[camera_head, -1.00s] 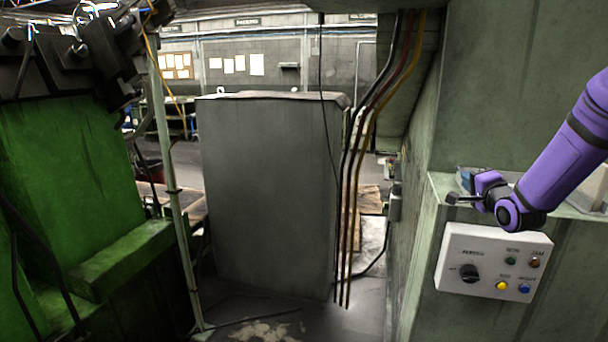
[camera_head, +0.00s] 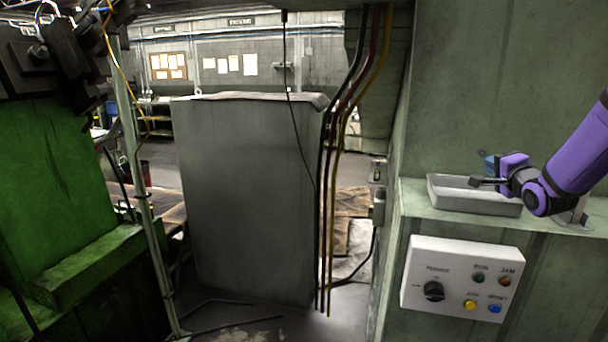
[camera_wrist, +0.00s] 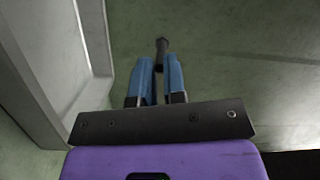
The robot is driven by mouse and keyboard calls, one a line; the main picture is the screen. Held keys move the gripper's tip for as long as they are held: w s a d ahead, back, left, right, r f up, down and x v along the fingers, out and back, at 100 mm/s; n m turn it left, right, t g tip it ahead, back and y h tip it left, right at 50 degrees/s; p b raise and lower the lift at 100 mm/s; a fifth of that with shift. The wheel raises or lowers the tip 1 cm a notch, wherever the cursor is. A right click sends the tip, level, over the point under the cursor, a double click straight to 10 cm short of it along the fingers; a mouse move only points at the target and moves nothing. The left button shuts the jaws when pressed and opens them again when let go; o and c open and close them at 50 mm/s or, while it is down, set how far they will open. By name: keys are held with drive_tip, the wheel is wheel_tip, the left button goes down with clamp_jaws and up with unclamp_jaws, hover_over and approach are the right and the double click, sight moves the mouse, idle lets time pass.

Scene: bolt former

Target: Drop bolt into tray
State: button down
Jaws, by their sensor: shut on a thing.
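The bolt (camera_wrist: 161,48) is a dark rod whose thicker head shows just beyond my fingertips in the wrist view. My gripper (camera_wrist: 155,72) has two blue fingers shut on it, with the shaft running back between them. The tray (camera_head: 473,203) is a shallow light-grey box on the green ledge at the right in the head view. My gripper shows there too (camera_head: 488,181), at the tray's back right side, over or near its rim; the exact height is unclear. In the wrist view a pale wall, likely the tray's (camera_wrist: 98,45), lies to the left of the fingers.
A white control panel (camera_head: 463,279) with a knob and several buttons is on the front below the ledge (camera_head: 560,225). A green machine (camera_head: 55,190) stands at the left. A grey cabinet (camera_head: 245,190) and hanging cables (camera_head: 328,200) fill the middle.

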drive_tip(key=shift+f, duration=1.4)
drive_tip(key=c, duration=1.1)
unclamp_jaws()
drive_tip(key=shift+a, duration=0.1)
drive_tip(key=s, duration=1)
drive_tip(key=shift+s, duration=0.4)
